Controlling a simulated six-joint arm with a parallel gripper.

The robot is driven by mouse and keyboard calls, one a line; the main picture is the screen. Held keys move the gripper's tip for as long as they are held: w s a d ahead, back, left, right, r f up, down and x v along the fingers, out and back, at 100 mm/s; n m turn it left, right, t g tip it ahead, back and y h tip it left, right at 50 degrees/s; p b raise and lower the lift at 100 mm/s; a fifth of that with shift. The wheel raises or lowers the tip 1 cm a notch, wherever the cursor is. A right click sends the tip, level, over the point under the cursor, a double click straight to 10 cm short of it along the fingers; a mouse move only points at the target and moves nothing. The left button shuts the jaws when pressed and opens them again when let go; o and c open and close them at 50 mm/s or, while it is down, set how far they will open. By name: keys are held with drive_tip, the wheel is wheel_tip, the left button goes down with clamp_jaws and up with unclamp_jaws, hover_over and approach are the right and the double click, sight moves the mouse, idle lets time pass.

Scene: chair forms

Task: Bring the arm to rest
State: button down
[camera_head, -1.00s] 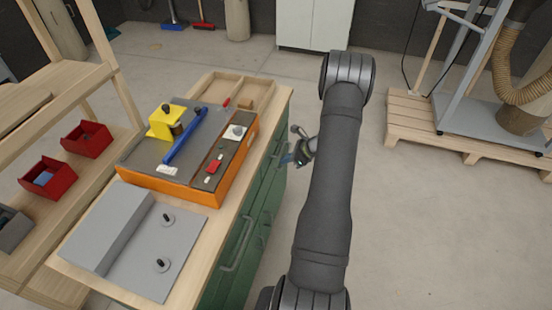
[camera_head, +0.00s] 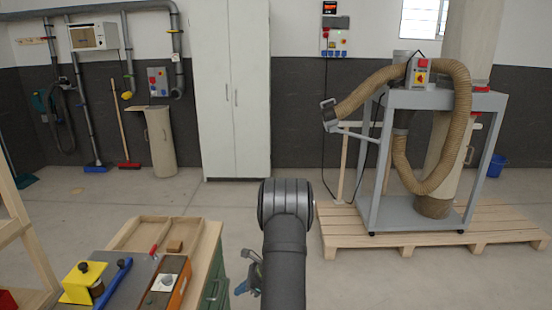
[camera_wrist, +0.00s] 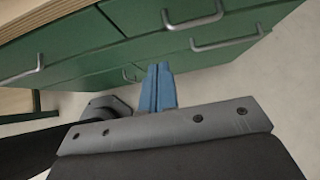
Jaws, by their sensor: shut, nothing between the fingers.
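My arm rises from the bottom of the head view, just right of the workbench. My gripper (camera_head: 248,280) hangs beside the bench's green drawer side, partly hidden behind the arm. In the wrist view my gripper (camera_wrist: 158,85) shows two blue fingers shut together with nothing between them. Behind the fingers in that view are the green drawers (camera_wrist: 95,45) with metal handles. I cannot tell the exact gap between the fingers and the drawers, but no contact shows.
The workbench (camera_head: 208,250) at the lower left carries a machine with a yellow block (camera_head: 76,285) and blue bar (camera_head: 113,283). A dust extractor stand (camera_head: 415,100) is on a pallet (camera_head: 335,238) at right. A white cabinet (camera_head: 233,90) stands behind. Floor between is clear.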

sight(205, 306)
drive_tip(key=x, duration=0.4)
drive_tip(key=a+r+x, duration=0.1)
drive_tip(key=x, duration=0.7)
drive_tip(key=shift+a+r, duration=0.25)
drive_tip(key=shift+r, duration=0.1)
drive_tip(key=shift+a, duration=0.45)
drive_tip(key=shift+d, duration=0.1)
drive_tip(key=shift+d, duration=0.3)
drive_tip(key=d+f+v, duration=0.1)
drive_tip(key=v, duration=0.9)
drive_tip(key=shift+d+f, duration=0.35)
